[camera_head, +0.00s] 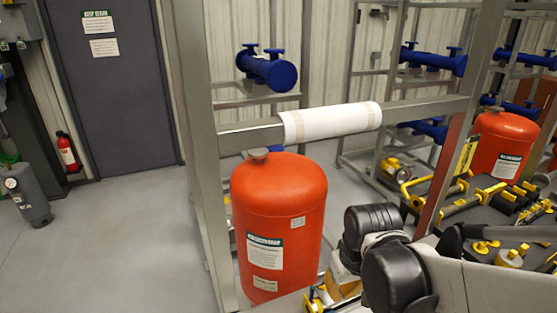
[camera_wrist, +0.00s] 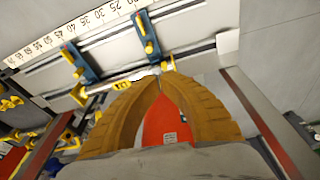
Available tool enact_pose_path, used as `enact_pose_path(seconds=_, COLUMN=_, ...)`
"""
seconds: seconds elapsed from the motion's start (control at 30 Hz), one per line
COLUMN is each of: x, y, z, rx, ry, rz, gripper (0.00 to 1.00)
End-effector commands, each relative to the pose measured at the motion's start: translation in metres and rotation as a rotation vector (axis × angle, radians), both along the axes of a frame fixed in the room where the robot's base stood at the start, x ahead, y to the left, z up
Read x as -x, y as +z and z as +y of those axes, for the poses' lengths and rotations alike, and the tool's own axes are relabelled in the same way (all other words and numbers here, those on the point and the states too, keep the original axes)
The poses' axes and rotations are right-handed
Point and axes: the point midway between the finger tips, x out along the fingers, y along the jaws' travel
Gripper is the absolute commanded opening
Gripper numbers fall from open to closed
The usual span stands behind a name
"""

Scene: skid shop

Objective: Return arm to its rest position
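In the wrist view my gripper (camera_wrist: 160,77) shows two curved tan fingers whose tips come together. I see nothing held between them. Through the gap below the tips, a red surface with a white label (camera_wrist: 167,138) shows beyond. In the head view my arm, with black and light grey links, is folded low at the lower right.
An orange-red tank (camera_head: 278,215) stands just left of my arm, inside a grey metal frame (camera_head: 196,150). A white roll (camera_head: 331,121) is on the crossbar. Yellow-handled tools (camera_head: 462,205) lie on the right. Open floor (camera_head: 120,245) is at the left.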

Motion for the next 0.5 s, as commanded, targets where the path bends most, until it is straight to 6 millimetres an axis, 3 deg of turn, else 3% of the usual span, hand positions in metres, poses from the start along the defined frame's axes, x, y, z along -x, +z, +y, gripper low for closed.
enact_pose_path(seconds=0.3, x=0.045, y=0.018, z=-0.035, rx=-0.049, ry=-0.160, rz=-0.250, gripper=0.00)
enact_pose_path(seconds=0.5, x=0.065, y=0.019, z=-0.047, rx=-0.073, ry=-0.227, rz=-0.365, gripper=0.00)
